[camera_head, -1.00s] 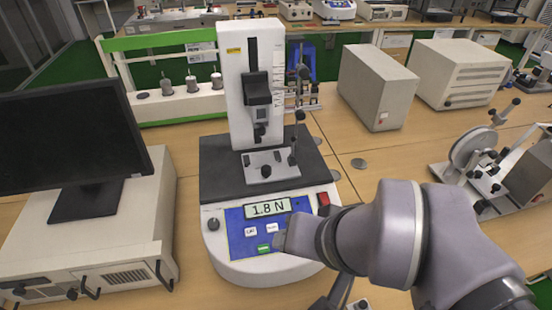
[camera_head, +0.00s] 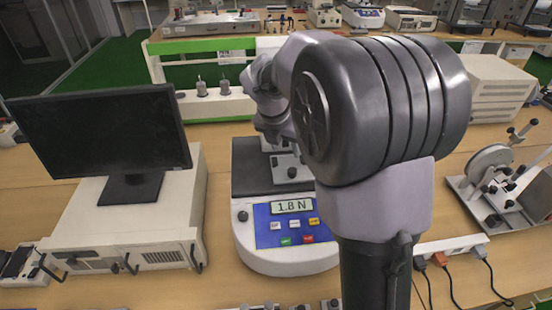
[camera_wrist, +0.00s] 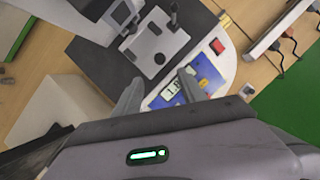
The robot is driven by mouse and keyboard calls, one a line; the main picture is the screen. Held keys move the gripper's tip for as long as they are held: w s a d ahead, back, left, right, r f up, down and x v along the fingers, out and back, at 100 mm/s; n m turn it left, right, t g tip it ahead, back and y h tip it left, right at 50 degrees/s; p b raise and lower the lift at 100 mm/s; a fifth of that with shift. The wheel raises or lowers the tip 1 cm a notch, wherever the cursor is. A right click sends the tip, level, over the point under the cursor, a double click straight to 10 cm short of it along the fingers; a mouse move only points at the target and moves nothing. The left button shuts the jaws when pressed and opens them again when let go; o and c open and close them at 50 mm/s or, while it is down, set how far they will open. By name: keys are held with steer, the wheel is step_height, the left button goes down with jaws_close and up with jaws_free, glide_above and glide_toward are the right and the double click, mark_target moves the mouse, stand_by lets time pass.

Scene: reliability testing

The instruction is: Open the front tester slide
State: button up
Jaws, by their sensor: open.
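The force tester (camera_head: 285,262) stands on the bench, with a white base, a blue panel and a display (camera_head: 292,206) reading 1.8 N. My arm hides most of its upright column and the slide in the head view. In the wrist view the tester's pale metal plate (camera_wrist: 153,45) and its display (camera_wrist: 171,88) lie ahead of my gripper. The lower part of the white column (camera_wrist: 120,14) shows at the top. My gripper (camera_wrist: 160,78) is open, its two fingers apart with nothing clearly held between them. My gripper's fingers are hidden in the head view.
A black monitor (camera_head: 100,130) stands on a white case (camera_head: 180,225) left of the tester. A power strip (camera_head: 450,247) with plugs and a device with a round disc (camera_head: 490,165) are at the right.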

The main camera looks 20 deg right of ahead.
mark_target(292, 170)
steer(key=b+x, duration=0.4)
steer(key=x, duration=1)
steer(key=shift+s+a+f+b, duration=0.1)
steer(key=shift+a+b, duration=0.05)
steer(key=shift+b, duration=0.2)
jaws_close()
stand_by(0.4)
